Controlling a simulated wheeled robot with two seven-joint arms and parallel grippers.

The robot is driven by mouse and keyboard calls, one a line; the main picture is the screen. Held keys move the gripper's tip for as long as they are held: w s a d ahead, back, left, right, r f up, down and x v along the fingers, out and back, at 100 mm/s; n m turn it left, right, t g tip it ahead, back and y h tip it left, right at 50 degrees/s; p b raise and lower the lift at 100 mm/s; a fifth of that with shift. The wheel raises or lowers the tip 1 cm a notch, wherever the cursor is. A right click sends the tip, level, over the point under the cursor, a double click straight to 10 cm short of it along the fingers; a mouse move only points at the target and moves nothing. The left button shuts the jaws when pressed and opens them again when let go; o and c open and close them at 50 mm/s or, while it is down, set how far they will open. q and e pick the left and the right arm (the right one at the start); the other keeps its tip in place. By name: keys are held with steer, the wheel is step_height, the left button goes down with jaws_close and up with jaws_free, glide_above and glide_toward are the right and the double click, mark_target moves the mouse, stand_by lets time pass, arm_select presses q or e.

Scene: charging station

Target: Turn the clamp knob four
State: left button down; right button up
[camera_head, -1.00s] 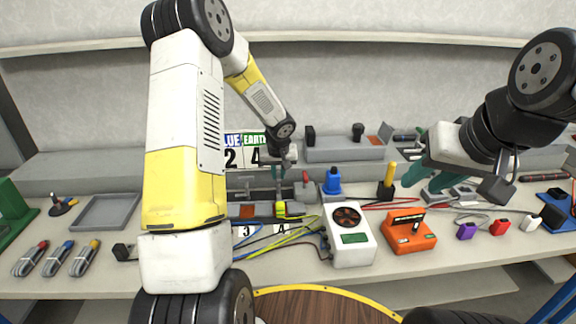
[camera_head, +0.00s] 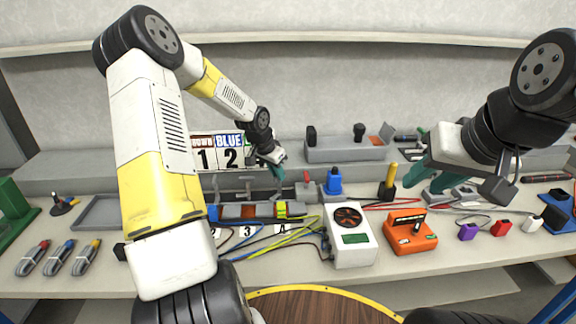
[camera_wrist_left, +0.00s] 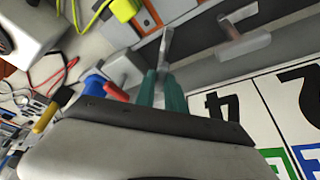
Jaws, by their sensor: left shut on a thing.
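My left gripper (camera_head: 280,176) reaches down over the clamp block (camera_head: 235,211) at the back of the bench, its teal fingers tilted. In the left wrist view its fingers (camera_wrist_left: 162,78) are shut on a grey bar-shaped clamp knob (camera_wrist_left: 166,45). Another grey knob (camera_wrist_left: 242,42) stands beside it, apart from the fingers. The "4" label (camera_head: 281,229) lies in front of the block, by the right end. Much of the block's left part is hidden by my left arm. My right gripper (camera_head: 436,180) hangs over the right side of the bench, fingers apart and empty.
A sign board (camera_head: 217,153) stands behind the clamps. A blue plug (camera_head: 334,182) and a red one (camera_head: 307,184) are close right of the block. A white meter (camera_head: 349,237) and an orange box (camera_head: 408,232) stand in front. Loose cables cross the bench.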

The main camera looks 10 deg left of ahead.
arm_select(q)
steer(key=m, duration=0.1)
steer(key=m+h, duration=0.1)
steer(key=m, duration=0.1)
steer(key=shift+w+a+m+g, duration=0.2)
steer(key=shift+m+g, duration=0.1)
steer(key=shift+g, duration=0.1)
steer(key=shift+m+g+h, duration=0.5)
steer(key=shift+m+g, duration=0.2)
steer(key=shift+m, duration=1.2)
steer(key=shift+a, duration=0.1)
steer(key=c, duration=1.4)
jaws_free()
steer(key=v, duration=0.7)
steer(key=shift+r, duration=0.35)
steer(key=shift+a, duration=0.1)
